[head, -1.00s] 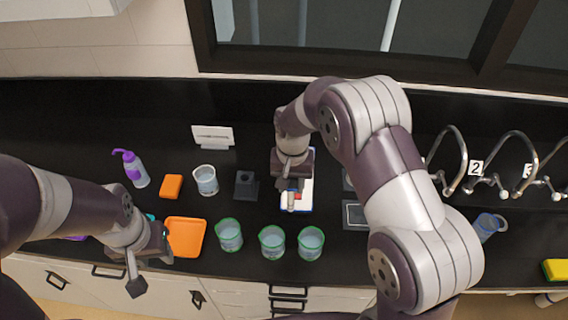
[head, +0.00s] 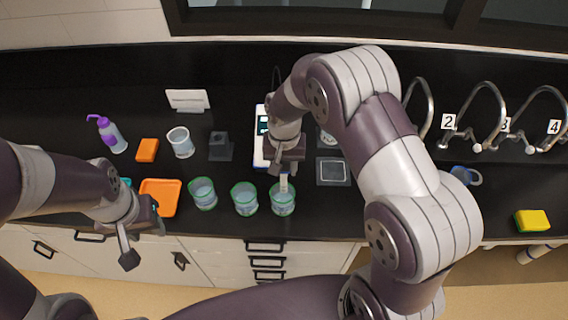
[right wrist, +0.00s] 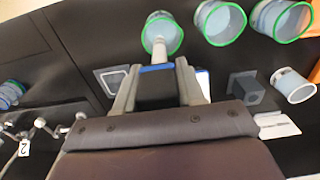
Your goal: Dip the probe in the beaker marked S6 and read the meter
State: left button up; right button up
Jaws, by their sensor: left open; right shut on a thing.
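My right gripper (head: 284,170) is shut on the probe (head: 284,185), a pale stick pointing down. In the right wrist view the probe (right wrist: 158,48) shows a blue band near the fingers (right wrist: 158,85). Its tip overlaps the rightmost green-rimmed beaker (head: 282,203) of three in the head view; I cannot tell whether it touches the liquid. The other two beakers (head: 245,199) (head: 203,194) stand to its left. No S6 mark is readable. The meter (head: 262,124), white and blue with a dark screen, is partly hidden behind my right gripper. My left gripper (head: 143,232) is open near the orange tray.
The orange tray (head: 160,199), white-rimmed beaker (head: 180,142), dark block stand (head: 220,147), orange block (head: 147,150) and purple-capped wash bottle (head: 107,134) are left. A square dark pad (head: 333,171), blue cup (head: 465,175), yellow sponge (head: 532,220) and numbered taps (head: 487,115) are right.

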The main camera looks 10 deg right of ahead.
aim_at(283, 183)
jog(key=shift+w+a+f, duration=0.15)
jog(key=shift+w+a, duration=0.25)
jog(key=shift+s+d, duration=0.2)
jog(key=shift+s, duration=0.05)
jog(key=shift+f+b, duration=0.45)
jog(key=shift+f, duration=0.2)
pick_arm(q)
jog(key=shift+w+a+f, duration=0.15)
jog(key=shift+a+f, duration=0.05)
jog(key=shift+f, duration=0.25)
jog(key=shift+f+b, duration=2.25)
jog(key=shift+f, duration=0.05)
pick_arm(e)
jog(key=shift+f, duration=3.5)
dwell(0.5)
